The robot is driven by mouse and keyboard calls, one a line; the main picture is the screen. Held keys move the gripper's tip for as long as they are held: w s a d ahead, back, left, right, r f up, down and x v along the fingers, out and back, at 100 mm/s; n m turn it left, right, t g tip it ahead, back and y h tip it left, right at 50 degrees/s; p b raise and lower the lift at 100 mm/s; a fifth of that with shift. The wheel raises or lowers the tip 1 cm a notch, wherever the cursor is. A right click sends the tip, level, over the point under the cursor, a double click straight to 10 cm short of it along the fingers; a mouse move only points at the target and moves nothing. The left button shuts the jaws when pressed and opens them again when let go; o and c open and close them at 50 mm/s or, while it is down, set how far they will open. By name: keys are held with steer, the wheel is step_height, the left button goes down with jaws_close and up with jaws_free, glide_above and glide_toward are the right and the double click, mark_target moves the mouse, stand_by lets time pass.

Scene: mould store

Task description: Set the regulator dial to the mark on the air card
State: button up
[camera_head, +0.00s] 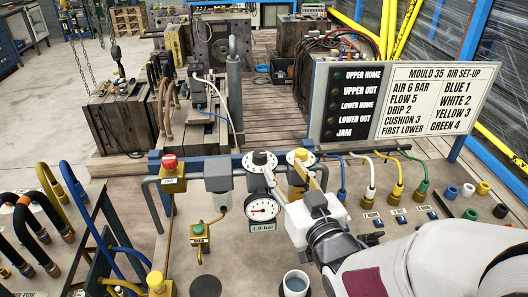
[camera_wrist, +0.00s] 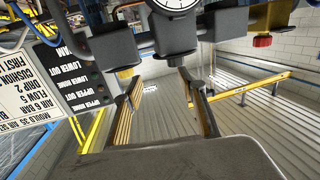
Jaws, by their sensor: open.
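The air card (camera_head: 436,95) stands on a board at the back right; it reads AIR 6 BAR. A black dial with a white face (camera_head: 260,160) sits on the rail above a round gauge (camera_head: 262,210) labelled 1.0 bar. A yellow dial (camera_head: 298,156) sits to its right. My gripper (camera_head: 283,175) is open and empty in front of the units below these dials. In the wrist view its two fingers (camera_wrist: 160,76) are apart with nothing between them. The gauge's lower part (camera_wrist: 175,4) shows at the top edge there. The card (camera_wrist: 24,95) appears inverted at left.
A red button on a yellow box (camera_head: 170,165) stands left of the dials. Coloured hoses with fittings (camera_head: 396,190) line the right. A cup (camera_head: 295,283) stands at the front, near my arm. Hose racks (camera_head: 40,215) fill the left.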

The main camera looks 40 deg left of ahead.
mark_target(262, 159)
steer(key=shift+s+a+f+n+y, duration=0.15)
steer(key=shift+s+a+n+y, duration=0.25)
steer(key=shift+s+a, duration=0.65)
steer(key=shift+w+a, duration=0.15)
steer(key=shift+a, duration=0.05)
steer(key=shift+x, duration=3.75)
steer(key=c, duration=1.1)
